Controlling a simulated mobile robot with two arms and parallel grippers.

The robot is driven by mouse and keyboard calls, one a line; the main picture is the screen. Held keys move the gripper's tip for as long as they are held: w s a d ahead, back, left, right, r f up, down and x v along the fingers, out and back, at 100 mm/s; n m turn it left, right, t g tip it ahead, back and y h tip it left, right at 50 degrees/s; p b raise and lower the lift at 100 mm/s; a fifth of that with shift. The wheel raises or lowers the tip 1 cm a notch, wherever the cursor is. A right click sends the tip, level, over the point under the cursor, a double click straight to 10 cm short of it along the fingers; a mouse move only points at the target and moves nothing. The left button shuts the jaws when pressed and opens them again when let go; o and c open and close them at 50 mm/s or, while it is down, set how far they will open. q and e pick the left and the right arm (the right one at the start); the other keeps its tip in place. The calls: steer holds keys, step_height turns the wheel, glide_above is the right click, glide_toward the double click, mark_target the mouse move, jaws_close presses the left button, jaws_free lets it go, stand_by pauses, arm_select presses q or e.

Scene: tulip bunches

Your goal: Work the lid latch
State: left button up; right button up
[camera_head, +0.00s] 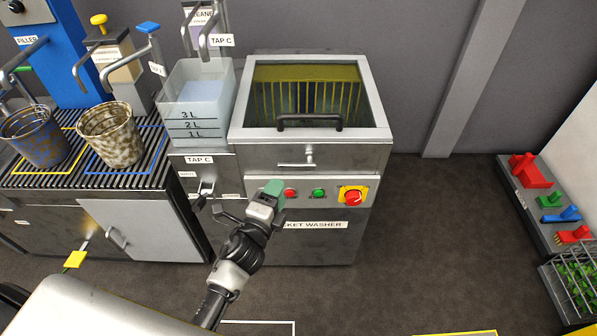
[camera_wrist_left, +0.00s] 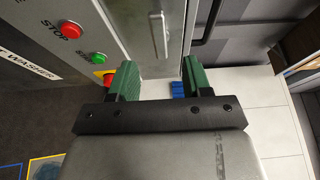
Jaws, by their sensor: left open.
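The bucket washer (camera_head: 305,236) stands in the middle of the head view. Its glass lid (camera_head: 345,110) is down, with a grey frame and a black bar handle (camera_head: 309,120). The lid latch (camera_head: 309,157), a small metal T-shaped piece, is on the front face below the lid. My left gripper (camera_head: 273,190), with green fingers, is in front of the washer, below and left of the latch. In the left wrist view the gripper (camera_wrist_left: 158,77) is open and empty, and the latch (camera_wrist_left: 159,32) appears beyond the gap, apart from the fingers. My right gripper is out of view.
A red button (camera_head: 291,194), a green button (camera_head: 318,194) and a red emergency stop (camera_head: 353,196) sit close to the left gripper. A water tank (camera_head: 203,97) stands left of the washer. Two buckets stand on a slatted bench. Floor (camera_head: 430,240) is clear at right.

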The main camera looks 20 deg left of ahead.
mark_target(291, 169)
arm_select(q)
steer(key=w, duration=0.6)
steer(key=w+d, duration=0.1)
steer(key=w, duration=0.2)
steer(key=shift+w, duration=0.4)
steer(key=shift+f, duration=0.1)
jaws_close()
